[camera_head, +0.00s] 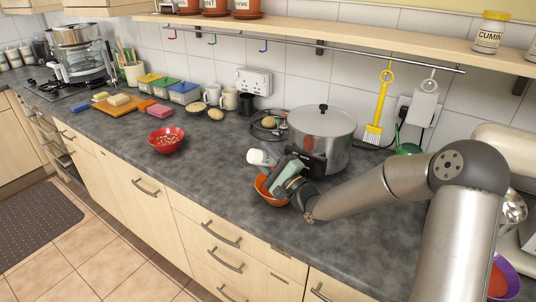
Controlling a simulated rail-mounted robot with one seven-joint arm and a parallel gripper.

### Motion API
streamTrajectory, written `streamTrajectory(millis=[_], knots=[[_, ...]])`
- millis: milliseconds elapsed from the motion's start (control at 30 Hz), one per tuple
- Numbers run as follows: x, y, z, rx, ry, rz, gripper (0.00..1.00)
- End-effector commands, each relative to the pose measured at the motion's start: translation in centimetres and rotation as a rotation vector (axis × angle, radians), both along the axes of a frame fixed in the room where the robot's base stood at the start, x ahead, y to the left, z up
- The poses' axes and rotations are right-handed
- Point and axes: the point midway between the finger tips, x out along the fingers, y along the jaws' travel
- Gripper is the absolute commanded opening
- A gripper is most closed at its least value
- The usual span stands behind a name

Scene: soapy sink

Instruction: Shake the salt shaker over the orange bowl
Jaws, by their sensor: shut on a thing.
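The orange bowl (265,191) stands on the grey counter near its front edge, partly hidden behind my gripper. My gripper (273,165) is above the bowl, shut on a small white salt shaker (257,157). The shaker looks tilted well over onto its side, its white end sticking out to the left, a little above and left of the bowl. The fingers hide part of the shaker. I cannot tell whether any salt is falling, and the bowl's inside is mostly hidden.
A large steel pot (322,137) stands close behind my gripper. A red bowl (166,141) with small pieces in it is to the left. A shelf (350,38) and a hanging yellow brush (377,115) are along the wall. The counter between the bowls is clear.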

Motion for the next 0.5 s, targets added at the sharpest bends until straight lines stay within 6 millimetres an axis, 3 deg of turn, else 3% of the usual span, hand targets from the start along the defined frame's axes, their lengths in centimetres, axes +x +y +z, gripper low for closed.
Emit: streamTrajectory(millis=[333,500], knots=[[0.0,0.1,0.0,0.024,0.014,-0.001,0.11],[0.0,0.1,1.5,0.024,0.013,0.000,0.11]])
